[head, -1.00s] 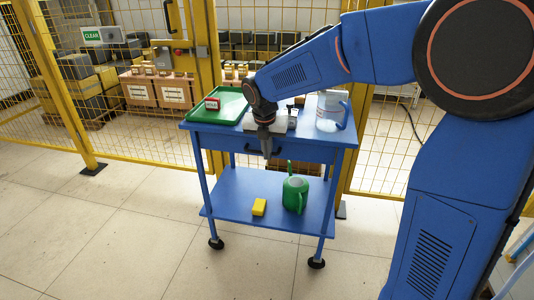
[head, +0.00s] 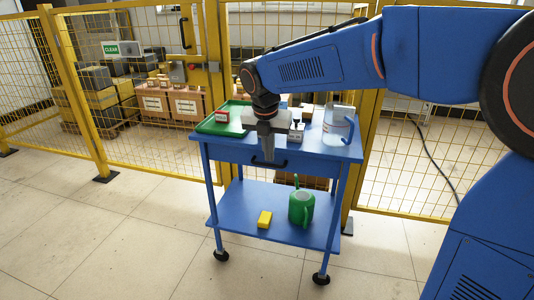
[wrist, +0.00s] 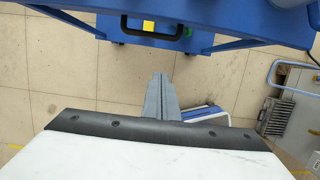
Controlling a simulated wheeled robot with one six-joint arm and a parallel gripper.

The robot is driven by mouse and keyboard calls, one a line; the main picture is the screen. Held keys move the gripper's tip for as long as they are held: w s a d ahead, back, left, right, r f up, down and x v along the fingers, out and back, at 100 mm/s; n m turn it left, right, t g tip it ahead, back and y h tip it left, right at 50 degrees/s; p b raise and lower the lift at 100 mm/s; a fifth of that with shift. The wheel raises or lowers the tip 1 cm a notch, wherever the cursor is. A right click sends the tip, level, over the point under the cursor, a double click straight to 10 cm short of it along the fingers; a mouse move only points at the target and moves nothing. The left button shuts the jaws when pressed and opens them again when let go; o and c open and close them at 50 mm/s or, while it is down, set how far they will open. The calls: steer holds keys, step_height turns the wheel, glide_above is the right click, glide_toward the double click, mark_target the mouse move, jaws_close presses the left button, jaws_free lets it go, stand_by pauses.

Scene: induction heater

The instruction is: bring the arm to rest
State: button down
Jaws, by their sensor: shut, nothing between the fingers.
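My gripper (head: 268,157) hangs pointing down in front of the blue cart's top drawer in the head view. In the wrist view my gripper (wrist: 160,78) shows its grey fingers together, with nothing between them. My arm reaches in from the right and bends down at the wrist. In the wrist view the cart (wrist: 215,22) lies ahead of the fingers, with a gap of floor between them. The wrist hides part of the cart top in the head view.
Yellow mesh fencing (head: 140,100) stands behind. The front floor is clear.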

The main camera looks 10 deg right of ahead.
steer(key=s+d+m, duration=1.4)
steer(key=m, duration=0.1)
steer(key=s+d+f+m+t, duration=0.1)
steer(key=s+d+f+m, duration=0.2)
steer(key=s+m, duration=0.5)
steer(key=s+d+f+m+t+y, duration=0.1)
steer(key=s+d+f+m, duration=0.2)
steer(key=s+m, duration=0.5)
steer(key=shift+s+d+f+m, duration=0.25)
steer(key=shift+d+m, duration=0.25)
steer(key=shift+d, duration=0.2)
